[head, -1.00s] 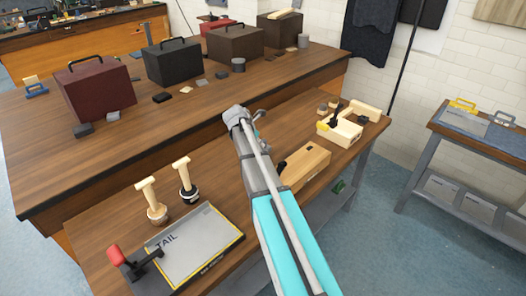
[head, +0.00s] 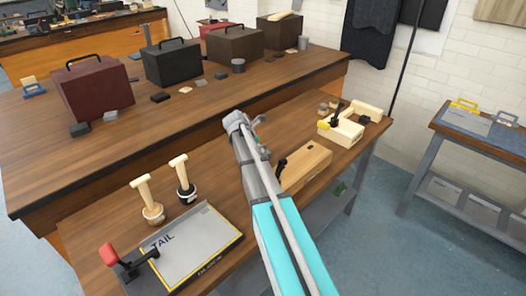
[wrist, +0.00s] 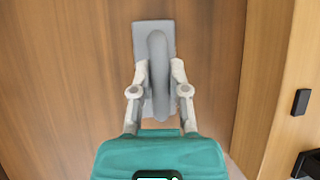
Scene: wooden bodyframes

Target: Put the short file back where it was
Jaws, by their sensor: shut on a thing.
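The short file, as I take it, is a grey flat rectangular piece with a rounded grey grip (wrist: 157,60) along its top. It shows in the middle of the wrist view. My gripper (wrist: 159,80) is shut on that grip, with one finger on each side. The wood-brown bench top (wrist: 75,80) lies below it; I cannot tell whether the piece touches it. In the head view my arm reaches over the front bench, and the held piece is mostly hidden behind its end.
A light wooden box (head: 306,168) stands right of my arm. A wooden jig (head: 341,132) with a black-and-yellow clamp is farther right. Two wooden-handled tools (head: 148,198) (head: 184,178) and a grey TAIL board (head: 190,252) are at left. Cases (head: 95,88) stand on the back bench.

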